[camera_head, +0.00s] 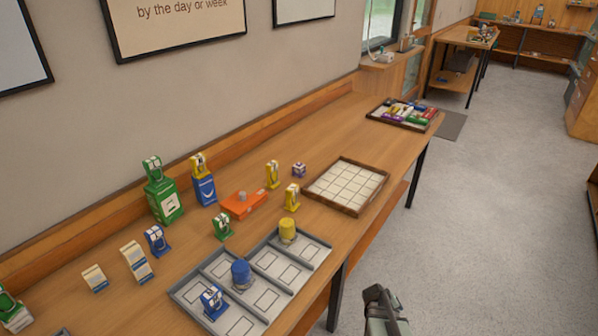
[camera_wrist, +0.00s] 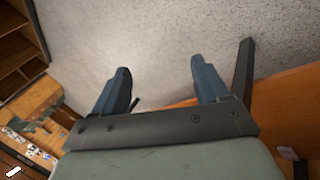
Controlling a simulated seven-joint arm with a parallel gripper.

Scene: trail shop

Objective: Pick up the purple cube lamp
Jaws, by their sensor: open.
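The purple cube lamp (camera_head: 299,170) is a small purple block with pale faces. It stands on the long wooden table (camera_head: 345,120), left of the wooden grid tray (camera_head: 345,185) and right of a yellow lamp-like item (camera_head: 272,174). My gripper (camera_head: 375,294) is at the bottom of the head view, over the floor in front of the table and apart from the cube. In the wrist view my gripper (camera_wrist: 160,75) is open, with two blue-grey fingers wide apart and nothing between them. I cannot make out the cube for certain in the wrist view.
Yellow, green and blue items stand around an orange box (camera_head: 243,204). A grey compartment tray (camera_head: 322,244) holds blue and yellow items. A tray of colourful items (camera_head: 373,116) is at the table's far end. The wall borders the back; the grey floor (camera_head: 480,210) is open.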

